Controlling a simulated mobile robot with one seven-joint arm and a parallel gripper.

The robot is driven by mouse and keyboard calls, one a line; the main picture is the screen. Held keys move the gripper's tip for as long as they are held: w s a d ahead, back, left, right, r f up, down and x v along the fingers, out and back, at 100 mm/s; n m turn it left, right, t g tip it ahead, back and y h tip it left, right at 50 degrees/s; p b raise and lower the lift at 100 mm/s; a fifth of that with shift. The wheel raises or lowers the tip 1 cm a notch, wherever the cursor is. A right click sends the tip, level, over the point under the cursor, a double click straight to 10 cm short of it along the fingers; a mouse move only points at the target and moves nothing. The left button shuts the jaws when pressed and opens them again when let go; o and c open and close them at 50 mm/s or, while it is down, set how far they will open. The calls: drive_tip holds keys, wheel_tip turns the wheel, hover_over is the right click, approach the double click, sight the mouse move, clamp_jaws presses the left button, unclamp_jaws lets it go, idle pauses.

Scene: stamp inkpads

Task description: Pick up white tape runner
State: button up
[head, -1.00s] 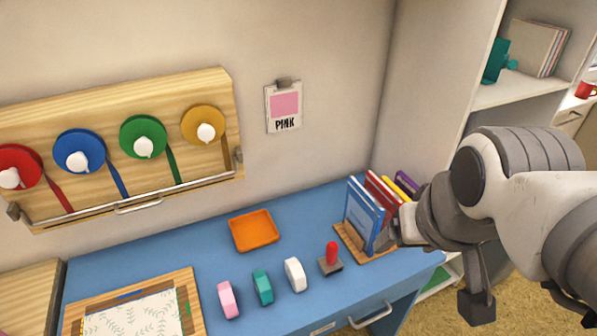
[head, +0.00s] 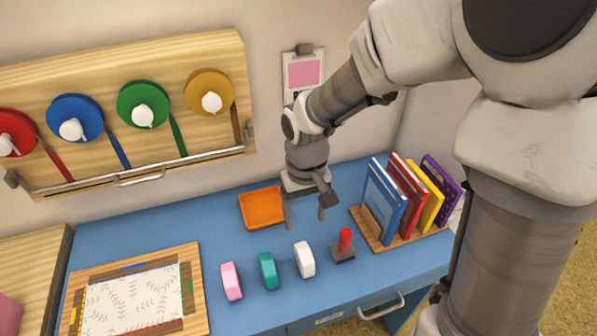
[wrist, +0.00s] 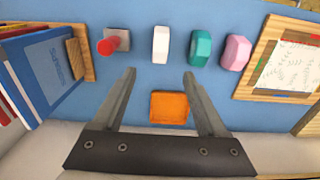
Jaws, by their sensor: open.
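The white tape runner (head: 304,259) stands upright on the blue desk, between the teal tape runner (head: 268,270) and the red-handled stamp (head: 344,244). It also shows in the wrist view (wrist: 160,45), above and between my fingertips. My gripper (head: 305,218) is open and empty, pointing down above the desk, behind the white tape runner in the head view. In the wrist view my two fingers (wrist: 160,78) are spread apart, with the orange tray (wrist: 169,108) seen between them. Nothing hides the white tape runner.
A pink tape runner (head: 231,281) stands left of the teal one. The orange tray (head: 262,222) lies left of my gripper. A book rack (head: 372,226) with several books stands right, and a framed leaf-pattern sheet (head: 135,300) lies left. The wall is close behind.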

sight(303, 251)
wheel_tip(303, 251, down, 12)
drive_tip(key=b, duration=0.2)
drive_tip(key=shift+a+b, duration=0.15)
drive_tip(key=shift+b, duration=0.15)
drive_tip(key=shift+f+b, duration=0.65)
drive_tip(key=shift+f, duration=2.25)
clamp_jaws()
